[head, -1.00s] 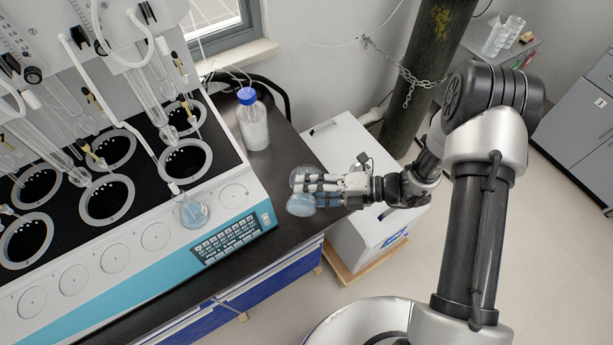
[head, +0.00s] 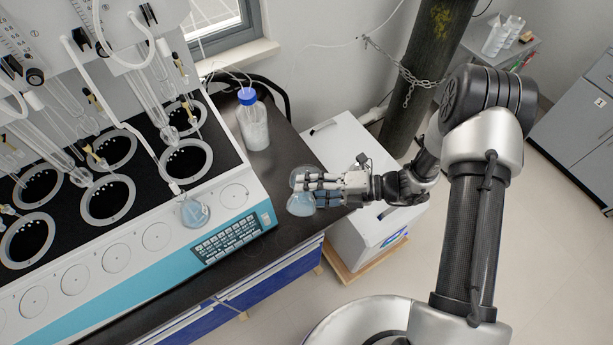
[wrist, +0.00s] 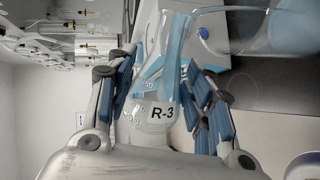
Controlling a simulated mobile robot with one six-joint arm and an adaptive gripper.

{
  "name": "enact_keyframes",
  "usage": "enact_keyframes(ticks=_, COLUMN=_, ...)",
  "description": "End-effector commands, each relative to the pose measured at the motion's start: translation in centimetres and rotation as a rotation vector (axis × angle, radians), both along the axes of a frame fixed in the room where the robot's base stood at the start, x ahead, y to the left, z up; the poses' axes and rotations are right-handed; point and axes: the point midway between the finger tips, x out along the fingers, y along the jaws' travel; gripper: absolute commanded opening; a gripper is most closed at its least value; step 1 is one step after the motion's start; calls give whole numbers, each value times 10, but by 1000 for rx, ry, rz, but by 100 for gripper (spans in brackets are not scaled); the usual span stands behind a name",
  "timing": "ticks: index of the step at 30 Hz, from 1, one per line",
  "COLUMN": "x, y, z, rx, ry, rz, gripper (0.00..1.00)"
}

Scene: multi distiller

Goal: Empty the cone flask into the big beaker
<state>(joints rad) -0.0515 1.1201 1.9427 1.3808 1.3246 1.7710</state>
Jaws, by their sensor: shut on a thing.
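The cone flask (wrist: 160,113), clear and marked R-3, lies between the fingers of my gripper (head: 312,187), which are shut around it. In the wrist view its narrow part points to the top of the picture and blue liquid lies along one side. A larger glass vessel with blue liquid, seemingly the big beaker (wrist: 285,25), shows close to the neck, cut off at the upper right. In the head view, glass and blue liquid (head: 300,205) overlap by my fingers, over the right end of the bench. I cannot tell flask from beaker there, or whether they touch.
The distiller (head: 235,195) with its keypad stands left of my gripper. A blue-capped bottle (head: 253,125) stands behind on the dark bench (head: 275,160). A white box (head: 345,150) stands right of the bench.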

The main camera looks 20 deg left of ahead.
Motion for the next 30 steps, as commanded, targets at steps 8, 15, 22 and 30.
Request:
enact_keyframes(ticks=8, x=1, y=0, z=2, rx=-4, ry=24, rz=0, gripper=19)
enact_keyframes(ticks=15, x=2, y=0, z=3, rx=-8, ry=45, rz=0, gripper=19)
enact_keyframes(ticks=22, x=2, y=1, z=4, rx=-12, ry=65, rz=1, gripper=19)
enact_keyframes(ticks=30, x=3, y=1, z=4, rx=-14, ry=75, rz=0, gripper=19)
